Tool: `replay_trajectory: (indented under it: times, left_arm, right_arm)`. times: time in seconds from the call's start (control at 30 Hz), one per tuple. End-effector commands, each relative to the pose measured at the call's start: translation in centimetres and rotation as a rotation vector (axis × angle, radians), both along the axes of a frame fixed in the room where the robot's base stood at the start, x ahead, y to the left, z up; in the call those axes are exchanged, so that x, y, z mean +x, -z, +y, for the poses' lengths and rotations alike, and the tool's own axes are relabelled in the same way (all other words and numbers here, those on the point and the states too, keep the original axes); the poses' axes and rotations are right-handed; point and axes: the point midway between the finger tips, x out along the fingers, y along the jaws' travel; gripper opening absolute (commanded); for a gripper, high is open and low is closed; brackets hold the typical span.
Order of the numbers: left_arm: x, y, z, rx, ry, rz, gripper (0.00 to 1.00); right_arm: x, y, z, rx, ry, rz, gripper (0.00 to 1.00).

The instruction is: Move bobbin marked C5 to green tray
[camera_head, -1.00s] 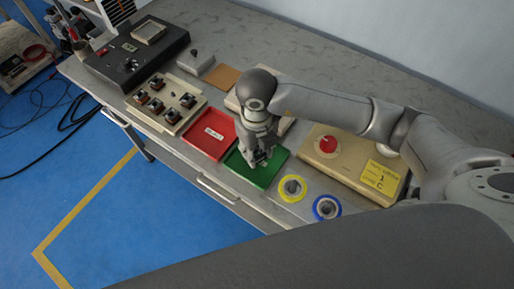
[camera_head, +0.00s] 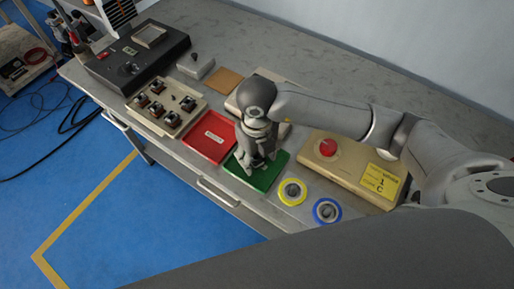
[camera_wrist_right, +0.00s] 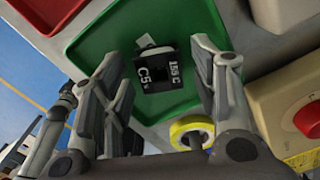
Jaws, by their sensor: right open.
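The bobbin marked C5 (camera_wrist_right: 150,75) is a dark block with white lettering. In the right wrist view it is at the green tray (camera_wrist_right: 95,42), against the tray's floor. In the head view the green tray (camera_head: 278,168) lies right of the red tray (camera_head: 209,140). My right gripper (camera_head: 255,165) is over the green tray, pointing down. In the right wrist view the right gripper (camera_wrist_right: 157,65) is open, its fingers on either side of the bobbin with gaps showing. In the head view the gripper hides the bobbin. My left gripper is not in view.
A holder (camera_head: 183,121) with several bobbins stands left of the red tray. A yellow ring (camera_head: 282,192) and a blue ring (camera_head: 317,213) lie right of the green tray. A beige box with a red button (camera_head: 327,147) stands behind them.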

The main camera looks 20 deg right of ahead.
Motion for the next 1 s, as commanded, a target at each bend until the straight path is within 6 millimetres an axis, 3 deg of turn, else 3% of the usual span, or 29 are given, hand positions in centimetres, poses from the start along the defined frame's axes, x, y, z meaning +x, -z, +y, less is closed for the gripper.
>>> replay_trajectory:
  times: [0.17, 0.4, 0.57, 0.77, 1.0]
  left_arm:
    - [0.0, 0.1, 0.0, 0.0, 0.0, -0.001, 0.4]
    - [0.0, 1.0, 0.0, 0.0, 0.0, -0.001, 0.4]
    - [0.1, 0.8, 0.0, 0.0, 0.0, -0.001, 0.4]
    - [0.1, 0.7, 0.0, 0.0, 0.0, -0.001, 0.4]
    - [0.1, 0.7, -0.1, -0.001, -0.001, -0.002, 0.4]
  right_arm:
    - [0.2, -2.0, 0.1, 0.003, 0.0, -0.006, 0.55]
    - [0.2, -7.6, 0.1, 0.003, -0.002, -0.008, 0.55]
    - [0.1, -10.4, 0.1, 0.0, 0.0, -0.006, 0.55]
    - [0.1, -12.0, 0.1, 0.0, 0.001, -0.002, 0.55]
    - [0.0, -12.3, 0.1, 0.001, 0.001, 0.001, 0.55]
